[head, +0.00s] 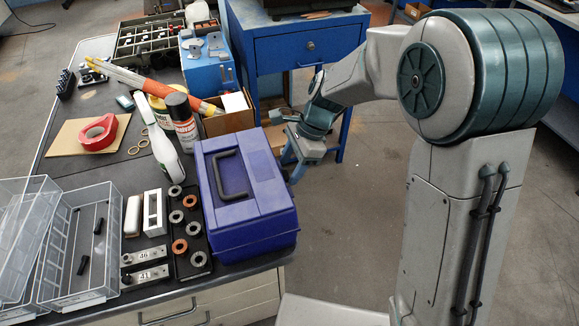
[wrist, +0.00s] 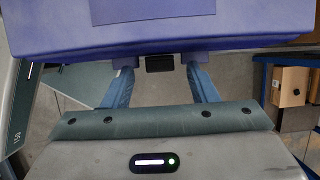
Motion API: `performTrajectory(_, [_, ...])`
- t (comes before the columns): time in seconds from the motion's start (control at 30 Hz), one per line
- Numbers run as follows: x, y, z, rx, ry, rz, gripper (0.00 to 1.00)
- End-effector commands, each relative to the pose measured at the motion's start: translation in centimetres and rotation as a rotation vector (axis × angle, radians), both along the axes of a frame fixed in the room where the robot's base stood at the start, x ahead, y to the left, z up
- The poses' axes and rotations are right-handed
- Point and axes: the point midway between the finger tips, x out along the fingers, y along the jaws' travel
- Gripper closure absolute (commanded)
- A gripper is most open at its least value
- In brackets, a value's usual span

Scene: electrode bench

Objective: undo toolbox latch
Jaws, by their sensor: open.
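The blue-purple toolbox (head: 262,215) stands shut on the bench's right edge, with a dark handle (head: 232,176) on its lid. My gripper (head: 291,178) is at the toolbox's right side, with its tips partly hidden in the head view. In the wrist view, the toolbox (wrist: 225,35) fills the top. A small black latch (wrist: 160,63) hangs from its edge, between the two blue fingers of my open gripper (wrist: 160,72). The fingers stand on either side of the latch with gaps visible. Whether the fingertips touch the toolbox cannot be told.
Rings on a dark strip (head: 188,238), clear plastic bins (head: 72,245) and a spray bottle (head: 163,140) crowd the bench left of the toolbox. A blue cabinet (head: 300,48) stands behind my arm. The floor right of the toolbox is clear.

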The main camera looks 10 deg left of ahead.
Motion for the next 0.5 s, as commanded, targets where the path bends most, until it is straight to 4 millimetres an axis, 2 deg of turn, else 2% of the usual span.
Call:
performTrajectory(0.13, [-0.24,0.29,-0.93,-0.001,0.001,-0.001,0.47])
performTrajectory(0.4, [-0.25,0.34,-1.04,0.0,0.001,0.0,0.47])
performTrajectory(0.43, [-0.25,0.33,-1.03,0.0,0.001,0.0,0.5])
performTrajectory(0.5, [-0.25,0.33,-1.03,0.0,0.001,0.0,0.7])
